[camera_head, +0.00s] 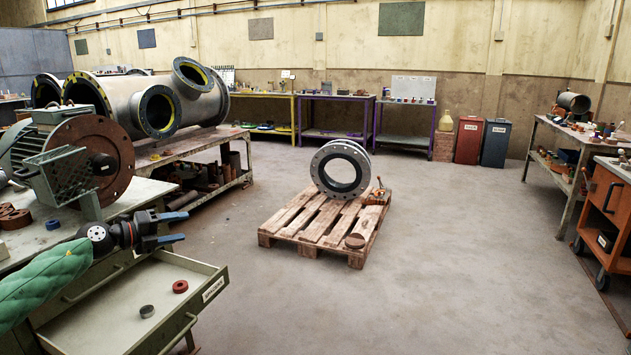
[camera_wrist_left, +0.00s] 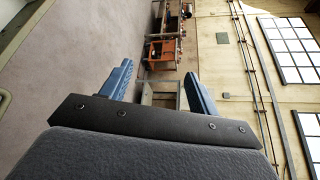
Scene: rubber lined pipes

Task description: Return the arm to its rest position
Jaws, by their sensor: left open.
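My left gripper (camera_head: 178,227) comes in from the left in the head view on an arm with a green padded sleeve. Its two blue-tipped fingers are spread apart with nothing between them. It is in the air above the open drawer (camera_head: 205,264) of the workbench. In the left wrist view the same gripper (camera_wrist_left: 160,85) shows its two blue fingers wide apart and empty, facing across the room toward the far wall and an orange cart (camera_wrist_left: 163,50). My right gripper is in neither view.
The open drawer holds a red ring (camera_head: 180,286) and a grey ring (camera_head: 147,311). A motor with a rusty flange (camera_head: 118,165) stands on the bench close behind the gripper. A pallet (camera_head: 285,237) carrying a flanged pipe piece (camera_head: 318,170) stands mid-floor. Open floor lies around it.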

